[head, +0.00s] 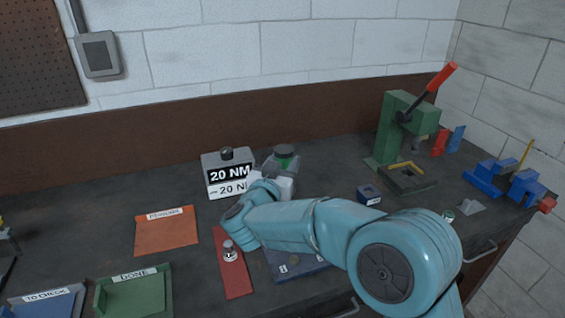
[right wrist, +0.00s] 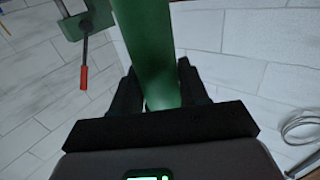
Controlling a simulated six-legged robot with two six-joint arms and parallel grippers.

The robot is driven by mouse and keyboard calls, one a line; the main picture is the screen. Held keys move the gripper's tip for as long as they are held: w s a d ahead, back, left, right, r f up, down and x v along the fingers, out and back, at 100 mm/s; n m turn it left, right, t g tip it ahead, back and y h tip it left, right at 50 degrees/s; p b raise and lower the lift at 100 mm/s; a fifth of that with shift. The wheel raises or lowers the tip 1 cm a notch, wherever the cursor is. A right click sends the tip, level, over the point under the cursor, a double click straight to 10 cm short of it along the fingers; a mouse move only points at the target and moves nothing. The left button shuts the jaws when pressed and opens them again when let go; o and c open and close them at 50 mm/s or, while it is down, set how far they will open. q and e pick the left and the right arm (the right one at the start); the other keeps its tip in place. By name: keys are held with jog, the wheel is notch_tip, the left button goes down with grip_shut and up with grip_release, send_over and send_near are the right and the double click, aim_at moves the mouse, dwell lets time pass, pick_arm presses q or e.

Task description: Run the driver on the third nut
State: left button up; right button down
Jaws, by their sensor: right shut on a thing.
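My right gripper (right wrist: 160,88) is shut on a green cylindrical body, which I take to be the driver (right wrist: 150,40), between its two dark fingers. In the head view the driver's green top (head: 285,152) shows beside the 20 NM box, above my right wrist; its lower end is hidden. A blue plate (head: 312,266) with small round marks lies under my arm, which covers much of it. I cannot tell which nut is the third, or whether the driver touches one. My left gripper is not in view.
A 20 NM box (head: 214,160) stands close behind my right wrist. A red strip (head: 236,284) bears a small metal part (head: 229,250). An orange mat (head: 166,238), a green DONE tray (head: 101,301) and a blue TO CHECK tray (head: 14,308) are left. A green press (head: 389,135) stands right.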

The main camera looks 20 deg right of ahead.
jog(key=shift+a+r, duration=0.1)
jog(key=shift+s+f+b, duration=0.25)
jog(key=shift+f+b, duration=0.2)
jog(key=shift+f, duration=0.1)
jog(key=f, duration=0.1)
jog(key=f+b, duration=0.1)
jog(key=b, duration=0.1)
jog(key=shift+w+f, duration=0.25)
jog(key=shift+f, duration=0.15)
jog(key=shift+s+f+b, duration=0.2)
jog(key=shift+f+b, duration=0.5)
jog(key=shift+f, duration=0.35)
jog(key=shift+w+f, duration=0.15)
jog(key=shift+f, duration=0.15)
jog(key=shift+r, duration=0.1)
jog(key=shift+f, duration=0.3)
jog(key=shift+s+f+b, duration=0.2)
jog(key=shift+f+b, duration=0.15)
jog(key=shift+f, duration=0.1)
dwell(0.6)
